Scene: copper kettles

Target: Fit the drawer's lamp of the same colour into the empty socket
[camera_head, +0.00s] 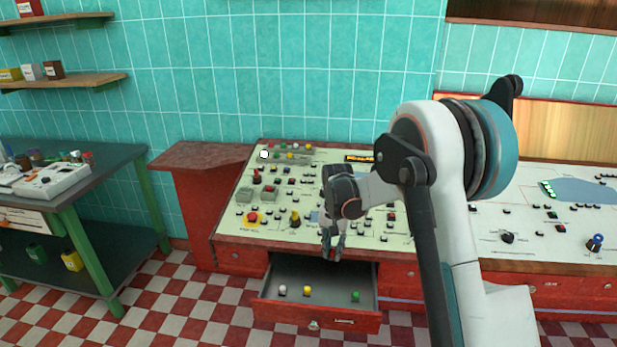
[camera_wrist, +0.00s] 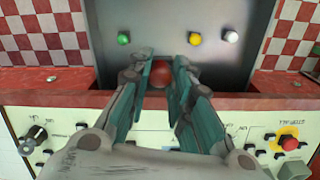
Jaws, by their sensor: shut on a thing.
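My gripper (camera_head: 333,246) is above the back of the open drawer (camera_head: 318,320), near the console's front edge. In the wrist view my gripper (camera_wrist: 162,85) is shut on a round red lamp (camera_wrist: 162,72), held between the fingertips. In the head view this lamp cannot be made out. A white lamp (camera_head: 282,290), a yellow lamp (camera_head: 307,291) and a green lamp (camera_head: 355,296) stand apart in the drawer. Small coloured lamps (camera_head: 290,155) sit in rows at the back left of the console panel (camera_head: 310,165); I cannot tell which socket is empty.
The panel bears many buttons and knobs, with a red button on a yellow base (camera_head: 254,217) at the front left. A green workbench (camera_head: 75,195) stands at the left. Wooden shelves (camera_head: 75,82) hang above it. Checkered floor lies open between bench and console.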

